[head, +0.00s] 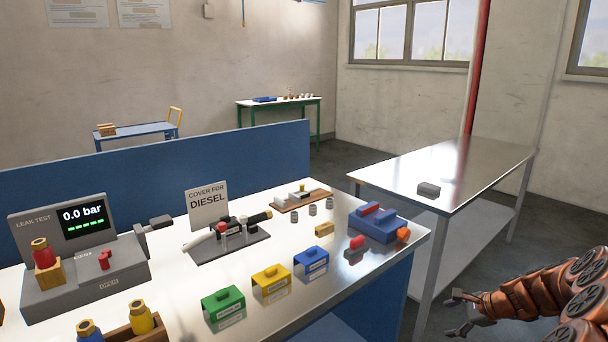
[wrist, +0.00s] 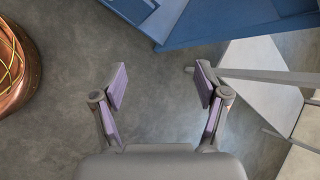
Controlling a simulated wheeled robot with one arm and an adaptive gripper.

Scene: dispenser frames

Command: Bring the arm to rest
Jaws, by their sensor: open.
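My gripper (head: 459,312) is at the lower right of the head view, at the end of my copper-coloured arm. It is beside the right end of the workbench (head: 345,283) and in front of the steel table (head: 455,160). In the wrist view my gripper (wrist: 160,87) has its two fingers wide apart with nothing between them. Bare grey floor (wrist: 150,55) shows between and beyond the fingers. The gripper touches nothing that I can see.
The workbench holds a leak tester (head: 85,270), a "COVER FOR DIESEL" sign (head: 207,205), green (head: 223,309), yellow (head: 271,284) and blue (head: 311,262) covers, and a blue fixture (head: 378,224). A small grey block (head: 429,190) lies on the steel table. Floor beside the bench is clear.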

